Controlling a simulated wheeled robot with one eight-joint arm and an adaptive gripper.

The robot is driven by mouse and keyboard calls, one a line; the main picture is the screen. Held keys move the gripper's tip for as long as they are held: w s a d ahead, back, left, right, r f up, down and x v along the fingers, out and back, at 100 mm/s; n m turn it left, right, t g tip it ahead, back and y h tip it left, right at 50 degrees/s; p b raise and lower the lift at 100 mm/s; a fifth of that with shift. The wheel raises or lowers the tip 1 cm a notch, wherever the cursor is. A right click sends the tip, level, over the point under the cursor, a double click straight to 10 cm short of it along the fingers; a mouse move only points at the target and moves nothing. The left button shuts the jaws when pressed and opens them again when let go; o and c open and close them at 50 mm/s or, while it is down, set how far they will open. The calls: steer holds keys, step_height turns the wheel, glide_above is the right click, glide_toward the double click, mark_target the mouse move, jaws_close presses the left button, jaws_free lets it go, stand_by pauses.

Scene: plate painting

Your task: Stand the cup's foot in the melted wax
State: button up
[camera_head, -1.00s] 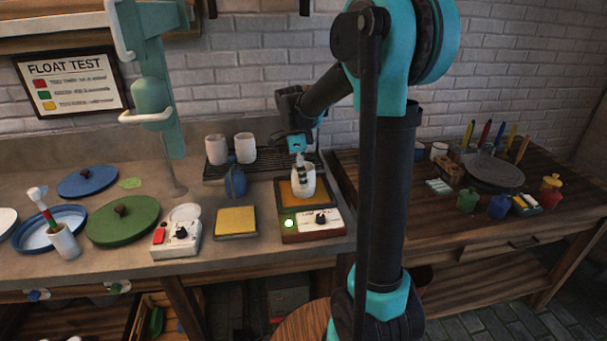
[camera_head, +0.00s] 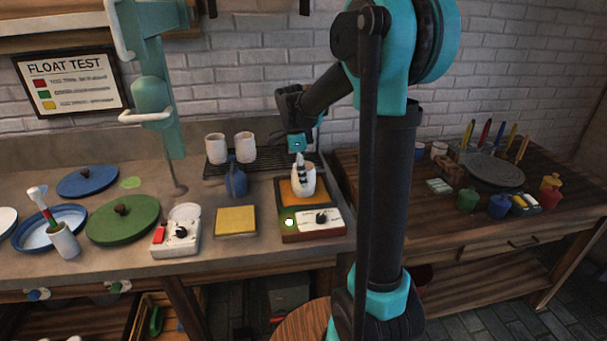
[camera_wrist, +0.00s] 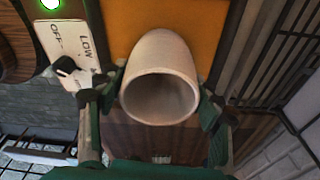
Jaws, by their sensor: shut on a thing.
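The white cup (camera_head: 303,181) is upright over the orange melted wax in the pan of the wax warmer (camera_head: 284,192). My gripper (camera_head: 299,168) is shut on the cup. In the wrist view the cup (camera_wrist: 160,85) shows its open mouth toward the camera, with a finger of my gripper (camera_wrist: 160,102) on either side. The orange wax (camera_wrist: 198,22) spreads behind the cup. The foot is hidden, so I cannot tell whether it touches the wax. The warmer's control panel (camera_head: 312,222) has a black knob and a lit green lamp.
Two pale cups (camera_head: 216,149) stand on a dark rack (camera_head: 262,160) behind, with a blue bottle (camera_head: 235,180) in front. A yellow square pad (camera_head: 236,221) and a white device (camera_head: 176,236) lie to the left. A green lid (camera_head: 122,222) is farther left.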

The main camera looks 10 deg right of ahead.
steer(key=shift+r, duration=2.5)
steer(key=shift+r, duration=2)
steer(key=shift+s, duration=0.15)
